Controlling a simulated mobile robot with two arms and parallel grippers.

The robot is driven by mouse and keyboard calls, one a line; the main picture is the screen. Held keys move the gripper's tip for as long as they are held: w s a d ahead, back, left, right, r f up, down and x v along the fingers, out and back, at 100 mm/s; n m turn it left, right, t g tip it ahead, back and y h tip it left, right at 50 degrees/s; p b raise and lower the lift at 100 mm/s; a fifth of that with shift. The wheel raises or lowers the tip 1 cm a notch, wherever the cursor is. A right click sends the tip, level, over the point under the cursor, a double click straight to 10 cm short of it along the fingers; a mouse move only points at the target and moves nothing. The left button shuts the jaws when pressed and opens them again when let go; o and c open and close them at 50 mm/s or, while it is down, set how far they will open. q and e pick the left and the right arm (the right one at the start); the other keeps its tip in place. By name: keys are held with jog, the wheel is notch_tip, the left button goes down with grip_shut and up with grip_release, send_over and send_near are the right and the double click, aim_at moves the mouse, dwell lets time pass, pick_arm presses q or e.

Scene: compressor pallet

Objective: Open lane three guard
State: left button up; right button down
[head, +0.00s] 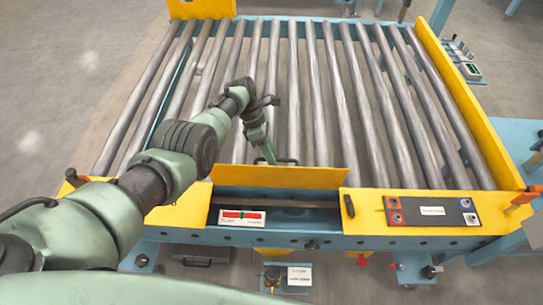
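A yellow guard panel (290,177) stands in the front edge of the roller bed, tilted up from the flat yellow plates on either side. A dark handle (288,161) shows at its top edge. My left gripper (269,157) points down at the left part of this handle, behind the panel's top edge. Its fingertips are small and partly hidden, so I cannot tell if they grip the handle. Below the panel a recess with a bar (285,203) is exposed. My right gripper is not in view.
Grey rollers (316,100) fill the bed behind the panel. A tall yellow side rail (460,95) borders the right.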

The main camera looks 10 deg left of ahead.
pick_arm(q)
jog(key=p+v, duration=0.1)
jog(key=v, duration=0.6)
jog(key=shift+a, duration=0.2)
